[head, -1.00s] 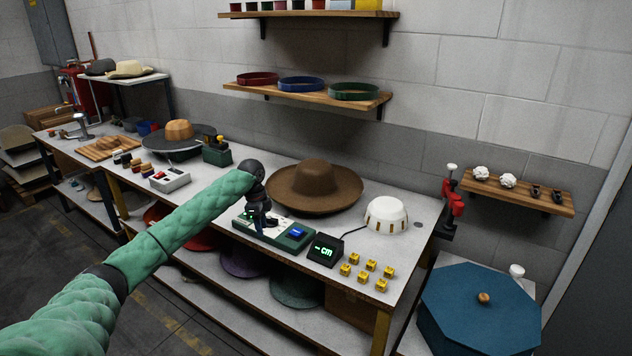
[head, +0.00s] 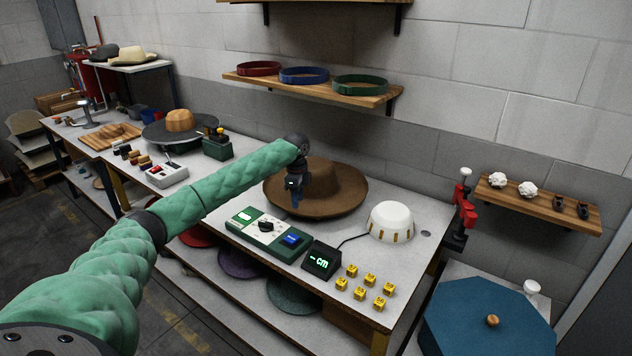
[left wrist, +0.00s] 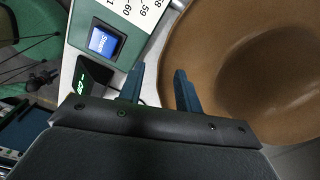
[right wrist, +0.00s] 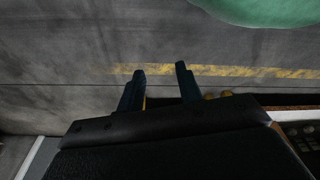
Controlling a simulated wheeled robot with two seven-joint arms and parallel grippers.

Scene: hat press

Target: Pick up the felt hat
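The brown wide-brimmed felt hat (head: 335,185) sits on the workbench behind the green control box. It fills the right of the left wrist view (left wrist: 215,60), with its brim edge near my fingers. My left gripper (head: 296,200) is over the hat's near left brim, fingers pointing down. In the left wrist view its two fingers (left wrist: 162,78) are apart with nothing seen between them but the bench and brim edge. Whether they touch the brim cannot be told. My right gripper (right wrist: 158,70) is open and empty above the floor, and is not seen in the head view.
A shelf with coloured bands (head: 311,89) hangs above. A blue octagonal lid (head: 488,310) is at right.

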